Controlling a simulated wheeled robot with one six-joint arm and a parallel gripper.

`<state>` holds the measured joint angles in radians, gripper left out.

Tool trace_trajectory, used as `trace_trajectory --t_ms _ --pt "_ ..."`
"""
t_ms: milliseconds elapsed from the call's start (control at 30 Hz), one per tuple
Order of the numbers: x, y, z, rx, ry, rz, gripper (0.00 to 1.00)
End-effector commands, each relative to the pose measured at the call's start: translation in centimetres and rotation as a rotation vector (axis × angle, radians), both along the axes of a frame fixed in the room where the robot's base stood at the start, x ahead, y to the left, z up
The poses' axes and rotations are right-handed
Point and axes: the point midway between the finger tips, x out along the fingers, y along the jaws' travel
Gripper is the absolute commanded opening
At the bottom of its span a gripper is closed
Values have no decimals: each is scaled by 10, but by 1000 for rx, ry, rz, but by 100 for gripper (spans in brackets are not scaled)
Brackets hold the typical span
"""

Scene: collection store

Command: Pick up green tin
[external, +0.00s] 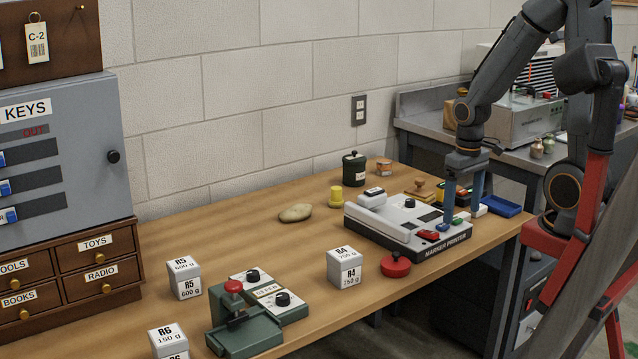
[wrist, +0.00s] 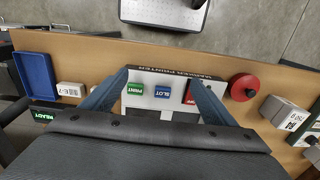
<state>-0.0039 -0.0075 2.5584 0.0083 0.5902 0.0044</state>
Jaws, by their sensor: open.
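A dark green tin (external: 354,169) with a black knobbed lid and a pale label stands upright at the back of the wooden table in the external view, near the wall. It does not show in the wrist view. My gripper (external: 461,216) is open and points down over the right end of the marker printer, apart from the tin, to its right and nearer the front. In the wrist view my gripper (wrist: 157,77) has its two fingers spread on either side of the printer's buttons, with nothing held between them.
The white marker printer (external: 395,226) lies between tin and table front. Beside the tin are a small orange-labelled can (external: 384,167), a yellow object (external: 336,197) and a stone (external: 296,213). A blue tray (external: 501,206) is at the right. The table's left middle is mostly clear.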

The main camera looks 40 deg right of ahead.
Motion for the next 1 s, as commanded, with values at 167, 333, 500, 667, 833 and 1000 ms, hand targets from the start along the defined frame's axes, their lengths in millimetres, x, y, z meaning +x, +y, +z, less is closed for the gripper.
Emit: trace_trajectory --t_ms 167,333,500,667,833,1000 --pt "1 0 18 0 -5 0 80" --pt "1 0 39 0 -4 0 80" --pt "14 0 51 9 -13 5 80" --pt "44 1 55 26 -41 18 80" --pt "85 2 61 46 -83 37 80" --pt "140 -1 66 68 -141 59 80"
